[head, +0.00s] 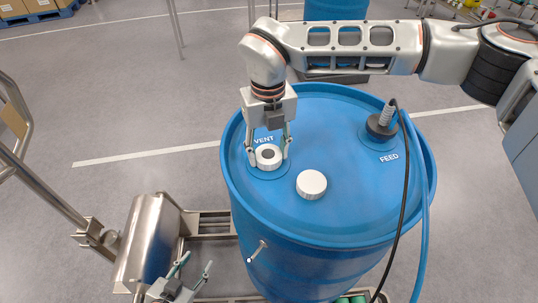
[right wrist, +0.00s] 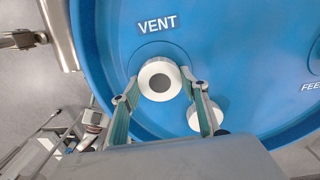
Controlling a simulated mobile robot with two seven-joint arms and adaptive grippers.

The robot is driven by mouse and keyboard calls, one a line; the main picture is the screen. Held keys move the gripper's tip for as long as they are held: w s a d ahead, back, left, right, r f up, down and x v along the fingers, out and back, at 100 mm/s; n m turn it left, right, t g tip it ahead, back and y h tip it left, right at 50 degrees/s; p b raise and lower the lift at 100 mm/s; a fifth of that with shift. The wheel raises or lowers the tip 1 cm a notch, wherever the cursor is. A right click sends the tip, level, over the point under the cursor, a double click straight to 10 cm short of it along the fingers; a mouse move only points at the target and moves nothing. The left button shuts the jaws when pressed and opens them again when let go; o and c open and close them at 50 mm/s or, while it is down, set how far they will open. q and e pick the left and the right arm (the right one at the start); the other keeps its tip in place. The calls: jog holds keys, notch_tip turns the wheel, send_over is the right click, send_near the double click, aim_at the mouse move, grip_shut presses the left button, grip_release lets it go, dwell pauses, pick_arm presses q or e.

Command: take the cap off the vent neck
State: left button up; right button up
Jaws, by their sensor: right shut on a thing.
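A blue drum (head: 345,215) stands upright, its lid marked VENT and FEED. At the VENT mark is a round white cap (head: 261,158) with a dark grey centre; it also shows in the right wrist view (right wrist: 147,87). The neck under it is hidden. My right gripper (head: 268,160) reaches down from above, shut on this cap with one finger on each side. A second, plain white round cap (head: 311,184) lies on the lid to the right, partly behind a finger in the right wrist view. My left gripper (head: 197,260) is open and empty, low left of the drum.
A black fitting (head: 381,127) with a black cable and a blue hose (head: 423,220) stands at FEED. A small metal tap (head: 257,250) sticks out of the drum's side.

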jog(key=n, duration=0.2)
jog(key=shift+r+n, duration=0.1)
jog(key=shift+n, duration=0.2)
pick_arm(q)
jog(key=shift+w+r, duration=0.2)
jog(key=shift+r, duration=0.3)
pick_arm(e)
jog(key=shift+n, duration=0.6)
jog(key=n+p, duration=0.1)
jog(key=n, duration=0.2)
pick_arm(q)
jog(key=shift+w+r, duration=0.15)
jog(key=shift+r, duration=0.35)
pick_arm(e)
jog(key=shift+n, duration=1.1)
jog(key=n, duration=0.3)
jog(key=shift+p, duration=0.4)
pick_arm(q)
jog(key=shift+w+r, duration=0.15)
jog(key=shift+r, duration=0.45)
pick_arm(e)
jog(key=shift+n, duration=1.1)
